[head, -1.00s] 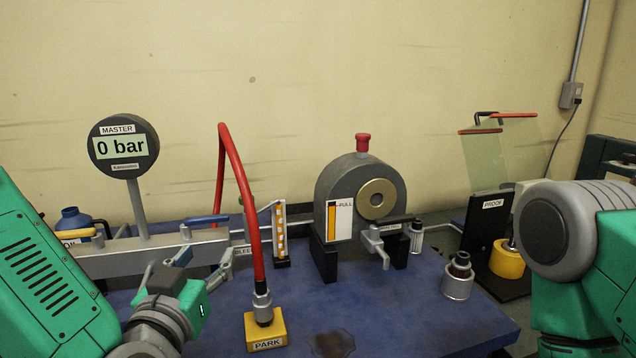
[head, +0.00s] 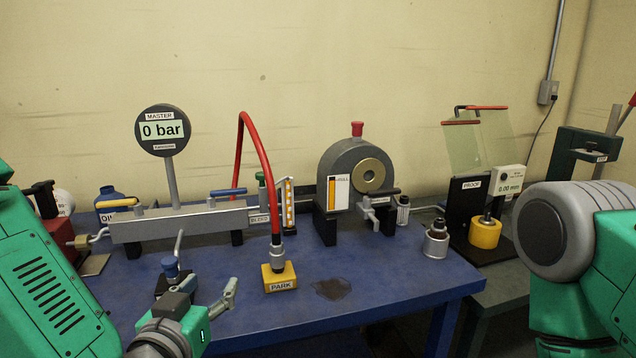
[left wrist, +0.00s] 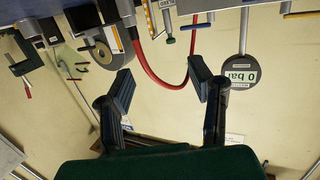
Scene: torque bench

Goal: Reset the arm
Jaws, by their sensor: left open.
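My left gripper (head: 205,292) is open and empty. It is at the lower left of the head view, over or in front of the front part of the blue bench (head: 370,312); I cannot tell its exact height. In the left wrist view its two dark fingers (left wrist: 163,85) stand apart with nothing between them, and the scene looks upside down. My right arm shows at the right edge of the head view, but its gripper is out of frame.
A red hose (head: 258,150) arches to a yellow PARK block (head: 280,277). The master gauge (head: 162,130) reads 0 bar above a grey manifold (head: 180,224). A grey round housing (head: 340,160) and a PROOF stand (head: 463,215) are farther right.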

